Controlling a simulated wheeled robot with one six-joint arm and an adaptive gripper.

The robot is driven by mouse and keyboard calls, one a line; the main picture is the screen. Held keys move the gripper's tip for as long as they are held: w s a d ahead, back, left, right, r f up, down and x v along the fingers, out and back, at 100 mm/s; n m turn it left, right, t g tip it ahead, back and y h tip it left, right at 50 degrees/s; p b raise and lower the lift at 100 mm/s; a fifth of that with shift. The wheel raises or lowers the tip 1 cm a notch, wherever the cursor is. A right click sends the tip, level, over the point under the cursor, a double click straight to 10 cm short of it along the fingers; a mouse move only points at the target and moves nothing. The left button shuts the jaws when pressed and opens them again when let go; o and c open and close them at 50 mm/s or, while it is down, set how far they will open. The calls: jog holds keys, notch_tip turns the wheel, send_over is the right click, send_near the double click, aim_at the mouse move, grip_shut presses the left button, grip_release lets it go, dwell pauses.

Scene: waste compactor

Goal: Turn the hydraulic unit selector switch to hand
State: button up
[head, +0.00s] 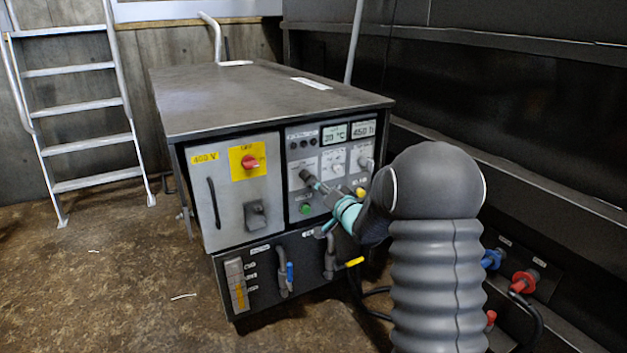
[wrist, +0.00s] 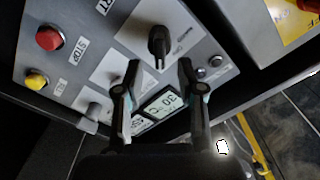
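The hydraulic unit (head: 262,95) is a dark cabinet with a grey control panel. The selector switch (wrist: 158,42) is a black knob on a white label plate at the top middle of the wrist view; its lettering is too small to read. In the head view the switch (head: 306,175) is on the left of the panel, partly behind my gripper. My gripper (wrist: 158,68) is open, with one finger toward each side of the knob. The knob lies just beyond the fingertips, and I see no contact. In the head view my gripper (head: 319,185) points at the switch from the right.
A red button (wrist: 48,38) and a yellow button (wrist: 36,80) are on the same panel, with a display (wrist: 160,104) below the knob. A red rotary switch (head: 251,162) is on the left door.

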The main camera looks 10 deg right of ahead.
aim_at(308, 178)
jog(key=shift+x, duration=2.4)
